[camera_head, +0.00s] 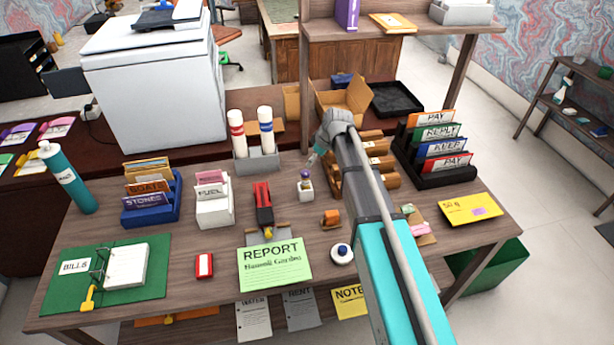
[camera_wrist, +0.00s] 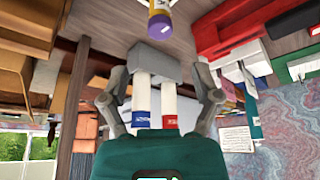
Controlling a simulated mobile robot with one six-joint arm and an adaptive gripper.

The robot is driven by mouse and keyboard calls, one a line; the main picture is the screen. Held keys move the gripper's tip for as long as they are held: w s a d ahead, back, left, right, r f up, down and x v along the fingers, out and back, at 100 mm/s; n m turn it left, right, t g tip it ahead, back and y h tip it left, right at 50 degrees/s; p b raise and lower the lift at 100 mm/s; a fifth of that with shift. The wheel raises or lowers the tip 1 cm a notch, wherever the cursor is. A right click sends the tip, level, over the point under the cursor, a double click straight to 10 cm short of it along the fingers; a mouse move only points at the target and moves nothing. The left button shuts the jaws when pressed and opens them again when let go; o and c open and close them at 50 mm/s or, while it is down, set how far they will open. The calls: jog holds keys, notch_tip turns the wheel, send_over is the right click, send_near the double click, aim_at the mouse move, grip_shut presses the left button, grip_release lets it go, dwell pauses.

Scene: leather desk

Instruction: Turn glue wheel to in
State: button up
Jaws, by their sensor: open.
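A small upright piece with a purple round end (camera_head: 305,174) stands in a white block (camera_head: 306,190) on the desk, left of my gripper. Its purple end, with a yellow band, shows large at the top of the wrist view (camera_wrist: 160,25). I cannot tell for sure that this is the glue wheel, or how it is turned. My gripper (camera_head: 316,158) is open and empty, above and a little right of this piece, apart from it. In the wrist view its two fingers (camera_wrist: 162,88) are spread, with nothing held between them.
A grey holder (camera_head: 257,161) with two white tubes, red-banded and blue-banded, stands behind the white block. A red stapler-like tool (camera_head: 263,202) is to its left. Brown wooden holders (camera_head: 375,160) and a black letter rack (camera_head: 440,172) stand to the right. A green report sheet (camera_head: 275,265) lies in front.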

aim_at(306, 173)
jog(key=shift+b+x, duration=3.55)
jog(key=shift+x, duration=0.6)
grip_shut()
jog(key=shift+m, duration=0.4)
grip_release()
jog(key=shift+n, duration=0.4)
